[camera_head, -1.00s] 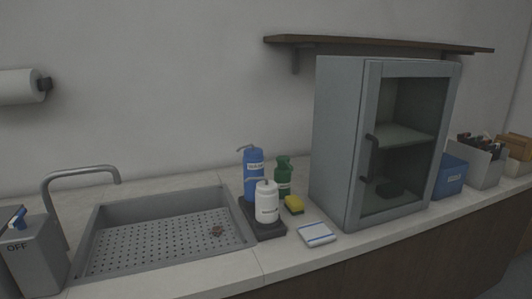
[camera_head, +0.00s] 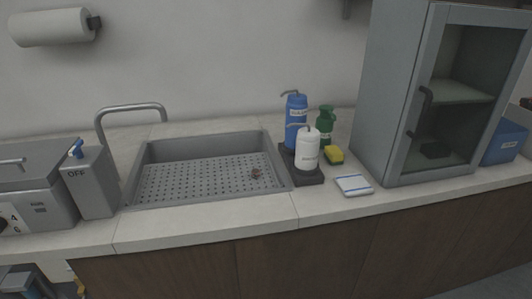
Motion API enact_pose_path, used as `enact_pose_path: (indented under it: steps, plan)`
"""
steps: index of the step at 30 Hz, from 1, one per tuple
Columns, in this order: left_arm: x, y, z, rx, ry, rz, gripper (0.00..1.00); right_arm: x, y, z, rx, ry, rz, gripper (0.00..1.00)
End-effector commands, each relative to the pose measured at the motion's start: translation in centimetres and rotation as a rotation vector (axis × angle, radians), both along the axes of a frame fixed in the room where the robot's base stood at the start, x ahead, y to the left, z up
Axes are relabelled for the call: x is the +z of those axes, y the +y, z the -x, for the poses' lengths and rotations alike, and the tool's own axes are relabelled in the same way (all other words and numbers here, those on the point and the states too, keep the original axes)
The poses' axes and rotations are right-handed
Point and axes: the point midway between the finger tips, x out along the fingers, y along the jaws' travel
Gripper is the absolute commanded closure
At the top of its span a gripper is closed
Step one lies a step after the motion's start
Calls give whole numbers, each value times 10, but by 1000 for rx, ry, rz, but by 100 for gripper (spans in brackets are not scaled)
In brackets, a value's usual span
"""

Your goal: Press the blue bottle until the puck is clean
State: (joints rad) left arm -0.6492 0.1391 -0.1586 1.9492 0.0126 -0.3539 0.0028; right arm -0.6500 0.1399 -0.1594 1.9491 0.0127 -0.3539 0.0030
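The blue bottle (camera_head: 296,121) stands upright on a dark tray (camera_head: 310,177) to the right of the sink. It has a pale label and a bent spout at its top. A white pump bottle (camera_head: 307,150) stands in front of it and hides its lower part. Neither of my grippers can be made out in this view.
A green bottle (camera_head: 325,119), a yellow sponge (camera_head: 334,155) and a white-blue pad (camera_head: 354,185) sit near the tray. A glass-doored cabinet (camera_head: 400,95) stands at right, a faucet (camera_head: 133,106) behind the sink. A grey machine (camera_head: 93,182) marked OFF is at left.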

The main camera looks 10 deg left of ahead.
Motion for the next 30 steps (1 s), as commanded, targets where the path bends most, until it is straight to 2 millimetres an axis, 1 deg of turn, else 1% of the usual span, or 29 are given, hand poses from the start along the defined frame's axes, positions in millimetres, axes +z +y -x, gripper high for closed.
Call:
enact_pose_path:
  steps: [7, 8, 9, 11, 12, 13, 30]
  plan:
    - [0, 0, 0, 0, 0, 0, 44, 0, 0, 0, 0, 0, 0, 57]
    - [0, 0, 0, 0, 0, 0, 48, 0, 0, 0, 0, 0, 0, 57]
    - [0, 0, 0, 0, 0, 0, 61, 0, 0, 0, 0, 0, 0, 57]
    - [0, 0, 0, 0, -1, 0, 80, 0, 0, 0, 0, 0, 0, 57]
    - [0, 0, 0, 0, -1, 0, 93, 0, 0, 0, 0, 0, 0, 57]
    - [0, 0, 0, 0, -1, 0, 100, 0, 0, 0, 0, 0, 0, 57]
    - [0, 0, 0, -1, -1, 1, 100, 0, 0, 0, 0, 0, 0, 57]
